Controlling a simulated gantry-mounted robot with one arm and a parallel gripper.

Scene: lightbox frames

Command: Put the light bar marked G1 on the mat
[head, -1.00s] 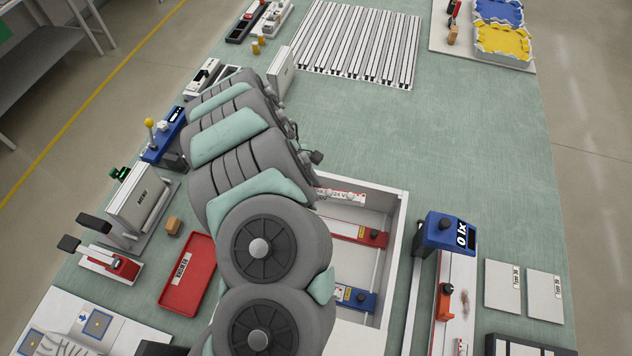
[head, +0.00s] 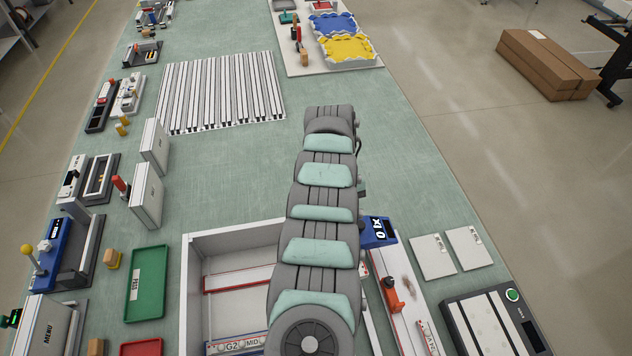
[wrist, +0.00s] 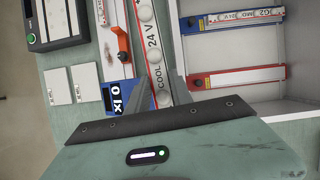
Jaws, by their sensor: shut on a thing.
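My gripper (wrist: 158,92) is shut on a long white light bar (wrist: 151,45) with red edges, marked COOL and 24 V. No G1 mark is readable on the part that shows. The bar is beside the open white box (wrist: 185,60), over or near its wall; its height is unclear. In the head view my arm hides the gripper and most of the bar. In the box lie a bar marked G2 MID (head: 235,346) with blue ends and a red-edged bar (head: 245,281). I cannot tell which surface is the mat.
A blue lux meter (head: 378,231) and a long fixture with an orange clamp (head: 391,295) stand right of the box. A green tray (head: 146,284) lies left. A ribbed panel (head: 222,92) lies farther back. Green worktop (head: 230,170) is clear between panel and box.

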